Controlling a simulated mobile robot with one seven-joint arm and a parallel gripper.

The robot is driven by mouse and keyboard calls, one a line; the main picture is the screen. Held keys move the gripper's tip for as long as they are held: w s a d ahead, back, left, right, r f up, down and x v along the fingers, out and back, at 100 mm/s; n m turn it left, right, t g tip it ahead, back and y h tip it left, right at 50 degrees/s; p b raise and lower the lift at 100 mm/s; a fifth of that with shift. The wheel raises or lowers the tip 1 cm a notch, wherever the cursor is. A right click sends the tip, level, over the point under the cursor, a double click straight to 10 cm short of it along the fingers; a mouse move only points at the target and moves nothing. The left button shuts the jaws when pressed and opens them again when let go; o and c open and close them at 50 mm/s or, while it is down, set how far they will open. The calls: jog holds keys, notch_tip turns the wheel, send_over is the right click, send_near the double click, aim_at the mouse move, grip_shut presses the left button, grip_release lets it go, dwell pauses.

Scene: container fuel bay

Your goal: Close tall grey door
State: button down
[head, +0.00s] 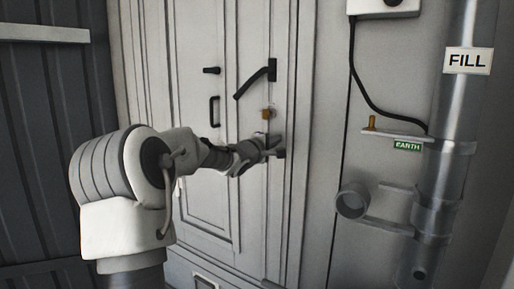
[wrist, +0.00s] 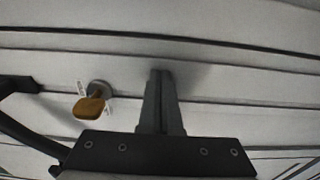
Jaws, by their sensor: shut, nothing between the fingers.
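The tall grey panelled door (head: 205,140) stands upright in the middle of the head view. It looks nearly flush with its frame; I cannot tell whether it is fully shut. It carries a black lever handle (head: 256,80), tilted down to the left, and a brass key (head: 267,113) below it. The key also shows in the wrist view (wrist: 90,107), left of my fingers. My gripper (head: 277,147) is shut and empty, its fingertips (wrist: 161,78) at the door's right edge below the key. I cannot tell whether they touch the surface.
A black pull handle (head: 214,111) and a small black knob (head: 211,70) are on the door's middle. Right of the door are a steel pipe with a FILL sign (head: 467,61), a side outlet (head: 352,200) and a small ledge (head: 392,134). A dark corrugated wall (head: 40,150) stands left.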

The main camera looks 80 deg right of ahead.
jog(key=p+v, duration=0.1)
jog(key=v, duration=1.6)
jog(key=shift+a, duration=0.2)
jog(key=shift+w, duration=0.1)
jog(key=w+a+f+t+y, duration=0.3)
jog(key=w+a+t, duration=0.1)
jog(key=w+a, duration=0.4)
jog(key=w+a+f+t+y, duration=0.2)
jog(key=w+a+t, duration=0.1)
jog(key=w+a, duration=0.5)
jog(key=s+a+f+n+t+y, duration=0.1)
jog(key=a+f+t+y, duration=0.2)
jog(key=a, duration=0.9)
jog(key=a+f+n+y, duration=0.25)
jog(key=a+y, duration=0.25)
jog(key=a, duration=0.8)
jog(key=s+a+f+n+t+y, duration=0.1)
jog(key=a+f+t+y, duration=0.2)
jog(key=a, duration=0.9)
notch_tip(320, 180, up, 21)
jog(key=w+g+y+p, duration=0.1)
jog(key=p, duration=2)
jog(key=shift+d+m+g, duration=0.2)
jog(key=shift+m+g, duration=0.1)
jog(key=shift+m, duration=0.05)
